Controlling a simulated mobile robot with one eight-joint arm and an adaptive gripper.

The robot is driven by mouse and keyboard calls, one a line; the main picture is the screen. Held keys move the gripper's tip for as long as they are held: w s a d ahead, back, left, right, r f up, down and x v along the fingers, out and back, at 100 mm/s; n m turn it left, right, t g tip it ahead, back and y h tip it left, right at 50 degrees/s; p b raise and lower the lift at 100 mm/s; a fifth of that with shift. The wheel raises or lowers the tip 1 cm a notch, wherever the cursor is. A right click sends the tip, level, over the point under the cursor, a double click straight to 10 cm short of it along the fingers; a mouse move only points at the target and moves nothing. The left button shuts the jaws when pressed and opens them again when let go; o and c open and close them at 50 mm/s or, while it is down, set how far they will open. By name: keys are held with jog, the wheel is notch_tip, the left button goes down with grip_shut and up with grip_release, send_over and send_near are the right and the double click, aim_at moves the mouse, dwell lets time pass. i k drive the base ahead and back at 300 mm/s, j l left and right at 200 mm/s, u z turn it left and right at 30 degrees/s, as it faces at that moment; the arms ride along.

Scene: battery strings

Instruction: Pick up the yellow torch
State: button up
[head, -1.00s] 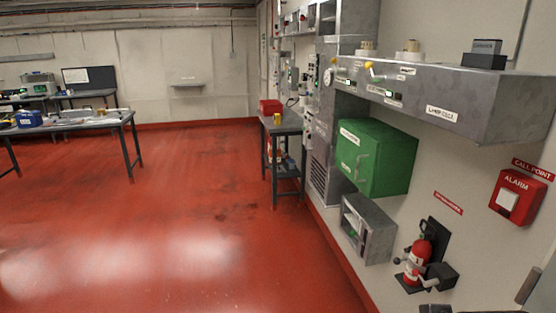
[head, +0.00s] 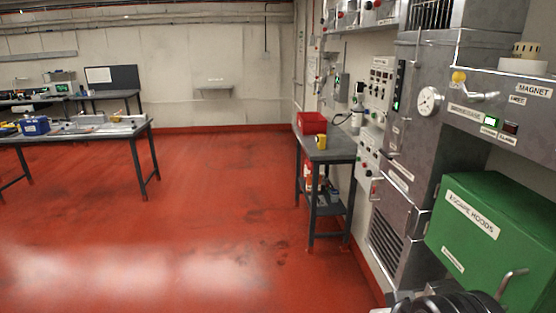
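A small yellow object (head: 321,141) stands on the front part of the narrow grey side table by the right wall. It is too small in the head view to tell whether it is the yellow torch. Another small yellow patch (head: 8,129) lies at the left end of the long workbench, also too small to make out. A dark rounded part of my arm shows at the bottom right edge. My gripper's fingers do not show.
A red box (head: 312,123) sits behind the yellow object on the side table (head: 337,150). A blue box (head: 35,125) is on the left workbench (head: 100,131). A green cabinet (head: 490,240) and grey equipment jut out at right. Open red floor (head: 210,210) lies between.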

aim_at(321, 138)
jog(key=i, duration=2.2)
jog(key=i+z, duration=0.15)
jog(key=i, duration=0.3)
jog(key=i+j+z, duration=0.2)
jog(key=i, duration=0.25)
jog(key=i+j+z, duration=0.15)
jog(key=i, duration=0.3)
